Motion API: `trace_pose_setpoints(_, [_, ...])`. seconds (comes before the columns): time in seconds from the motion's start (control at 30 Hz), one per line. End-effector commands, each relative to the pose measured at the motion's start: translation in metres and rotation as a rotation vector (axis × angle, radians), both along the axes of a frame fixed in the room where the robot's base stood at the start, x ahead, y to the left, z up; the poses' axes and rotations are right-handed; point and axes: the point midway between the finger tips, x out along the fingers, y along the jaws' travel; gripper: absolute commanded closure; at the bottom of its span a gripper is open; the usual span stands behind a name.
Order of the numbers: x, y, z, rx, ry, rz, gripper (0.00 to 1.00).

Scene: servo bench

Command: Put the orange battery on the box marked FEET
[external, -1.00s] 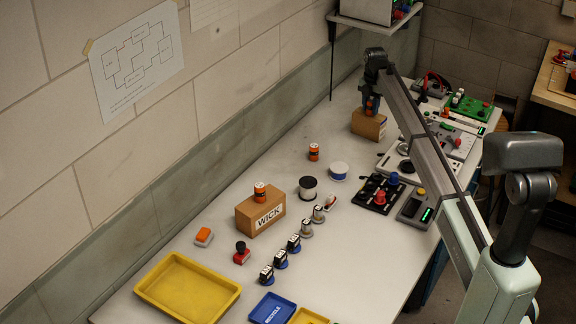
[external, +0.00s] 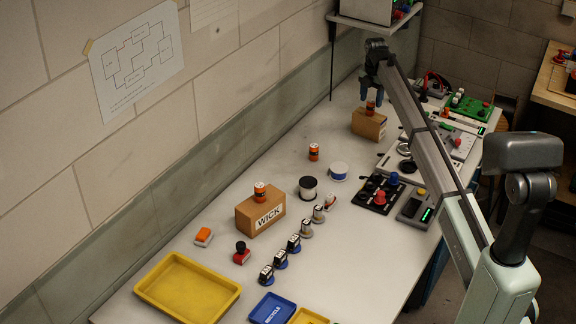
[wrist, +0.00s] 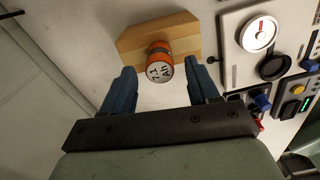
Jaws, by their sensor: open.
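An orange battery (external: 370,108) with a dark band stands upright on the far cardboard box (external: 368,126). The print on that box's front is too small to read. My gripper (external: 371,93) is just above this battery, open and empty. In the wrist view the battery (wrist: 159,62) shows its pale top marked "Ah", between and beyond the open fingers (wrist: 160,72), on the box's wooden-coloured top (wrist: 186,40). A second orange battery (external: 260,192) stands on the box marked WICK (external: 262,214). A third orange battery (external: 314,152) stands on the bench.
Spools (external: 308,188), several stamps (external: 294,244) and a yellow tray (external: 188,287) are on the near bench. A black knob panel (external: 378,195) and instruments (external: 405,158) lie right of the far box. A shelf (external: 372,22) overhangs behind it.

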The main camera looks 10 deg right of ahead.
Motion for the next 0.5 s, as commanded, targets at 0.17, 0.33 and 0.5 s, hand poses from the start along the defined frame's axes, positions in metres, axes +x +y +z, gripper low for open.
trace_pose_setpoints(0.17, [0.001, 0.0, 0.036, 0.0, -0.001, 0.0, 0.4])
trace_pose_setpoints(0.33, [0.001, 0.0, 0.062, 0.0, -0.001, 0.0, 0.4])
trace_pose_setpoints(0.5, [0.001, 0.0, 0.077, 0.0, 0.0, 0.0, 0.4])
